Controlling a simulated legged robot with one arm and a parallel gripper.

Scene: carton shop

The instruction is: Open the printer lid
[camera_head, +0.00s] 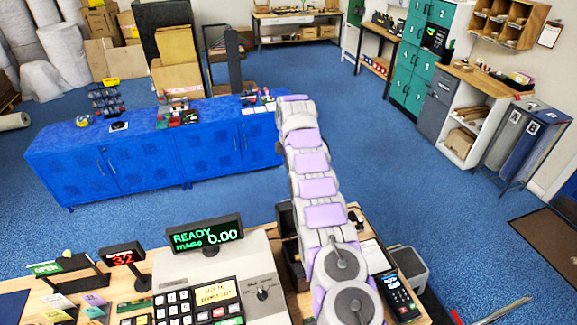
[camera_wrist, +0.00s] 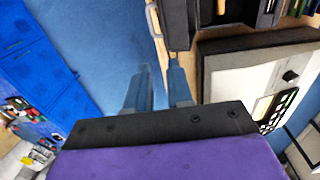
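I cannot identify the printer or its lid with certainty. A dark box (camera_head: 287,222) stands at the counter's far edge, right of the grey-white machine, partly covered by my arm. In the wrist view a dark box (camera_wrist: 173,20) lies just beyond my fingertips; I cannot tell whether its lid is shut. My gripper (camera_wrist: 160,72) shows its two blue-grey fingers apart, with blue floor between them and nothing held. In the head view I cannot make out my gripper.
The grey-white machine (camera_head: 262,275) has keys and a green READY display (camera_head: 205,236). A card terminal (camera_head: 396,294) stands right of my arm on the wooden counter (camera_head: 245,237). A blue cabinet (camera_head: 150,160) stands beyond. Blue floor (camera_head: 400,180) is open to the right.

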